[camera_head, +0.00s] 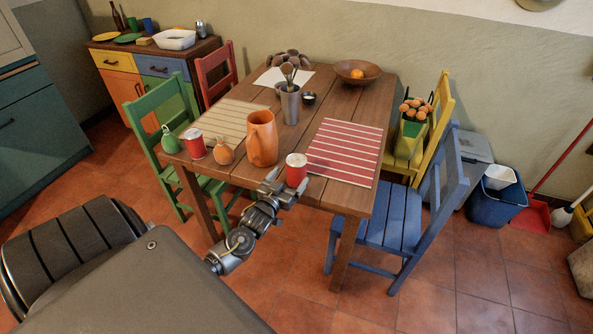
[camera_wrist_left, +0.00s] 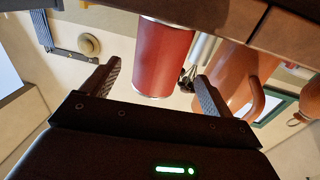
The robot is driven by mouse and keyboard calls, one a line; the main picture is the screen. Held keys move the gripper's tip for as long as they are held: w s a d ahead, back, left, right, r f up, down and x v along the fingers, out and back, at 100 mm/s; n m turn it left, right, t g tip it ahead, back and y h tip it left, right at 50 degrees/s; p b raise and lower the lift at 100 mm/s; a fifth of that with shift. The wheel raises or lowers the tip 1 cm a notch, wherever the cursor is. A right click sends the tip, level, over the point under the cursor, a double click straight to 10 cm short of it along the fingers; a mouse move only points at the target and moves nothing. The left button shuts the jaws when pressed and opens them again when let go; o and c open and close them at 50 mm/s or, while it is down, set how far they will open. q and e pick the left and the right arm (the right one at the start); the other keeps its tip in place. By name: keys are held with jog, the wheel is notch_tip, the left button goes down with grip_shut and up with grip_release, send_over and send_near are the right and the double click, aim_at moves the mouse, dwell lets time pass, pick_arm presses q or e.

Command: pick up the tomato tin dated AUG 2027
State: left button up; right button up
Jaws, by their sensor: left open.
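A red tin (camera_head: 296,171) with a pale lid stands near the front edge of the wooden table. A second red tin (camera_head: 194,145) stands near the table's left corner. No date can be read on either tin. My left gripper (camera_head: 283,186) is open at the table's front edge, just in front of the nearer tin. In the left wrist view, which looks upside down, a plain red tin (camera_wrist_left: 162,58) shows beyond and between the two open fingers (camera_wrist_left: 157,88). I cannot tell whether they touch it. My right gripper is not in view.
An orange jug (camera_head: 262,138) stands just left of the nearer tin and shows in the left wrist view (camera_wrist_left: 240,75). A small orange pot (camera_head: 224,152) is between jug and far tin. A striped red mat (camera_head: 345,151) lies right. A blue chair (camera_head: 400,215) stands at the right side.

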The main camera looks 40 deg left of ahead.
pick_arm(q)
jog(key=shift+x, duration=0.95)
jog(key=shift+w+r, duration=0.1)
jog(key=shift+w, duration=0.3)
jog(key=p+x, duration=0.1)
jog(key=x, duration=0.3)
jog(key=shift+w, duration=0.2)
jog(key=c, duration=1.4)
